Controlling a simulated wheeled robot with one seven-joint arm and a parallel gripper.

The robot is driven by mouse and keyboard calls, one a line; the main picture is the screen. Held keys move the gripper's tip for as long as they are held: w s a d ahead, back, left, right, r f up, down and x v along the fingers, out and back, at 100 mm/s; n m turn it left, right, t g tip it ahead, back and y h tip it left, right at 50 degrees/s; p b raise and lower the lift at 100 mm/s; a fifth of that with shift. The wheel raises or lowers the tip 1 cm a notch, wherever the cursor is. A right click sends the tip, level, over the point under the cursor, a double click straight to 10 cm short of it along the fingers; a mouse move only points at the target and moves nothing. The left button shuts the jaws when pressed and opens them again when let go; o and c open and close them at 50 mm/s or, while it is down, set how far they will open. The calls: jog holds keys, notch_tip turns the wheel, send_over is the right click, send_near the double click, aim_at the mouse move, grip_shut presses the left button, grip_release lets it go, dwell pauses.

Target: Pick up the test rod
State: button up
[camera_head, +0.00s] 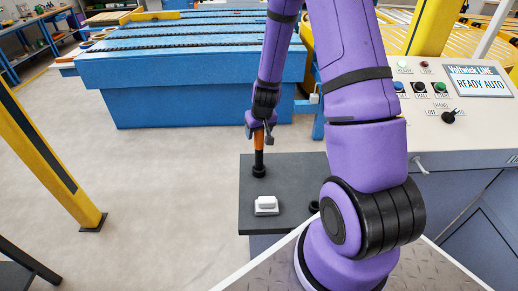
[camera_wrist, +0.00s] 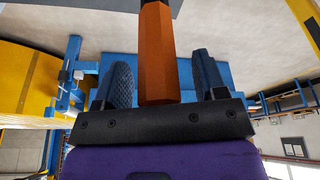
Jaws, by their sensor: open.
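The test rod is an orange, faceted bar (camera_head: 258,156) standing upright in a black round holder (camera_head: 259,171) on a dark grey table top (camera_head: 290,190). My gripper (camera_head: 260,133) is above it, and the rod's upper part runs up to the jaws. In the wrist view the rod (camera_wrist: 156,50) lies between the two dark padded fingers of my gripper (camera_wrist: 163,72). There is a visible gap on each side, wider on the right. The jaws are open. The rod's top end is hidden by my gripper in the head view.
A small white block (camera_head: 266,206) sits on the table top in front of the holder. A control console (camera_head: 440,140) with buttons stands to the right. A blue conveyor machine (camera_head: 190,90) is behind. A yellow post (camera_head: 50,165) stands left, with open floor between.

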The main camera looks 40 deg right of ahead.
grip_shut()
jog(key=shift+r, duration=0.1)
dwell(0.3)
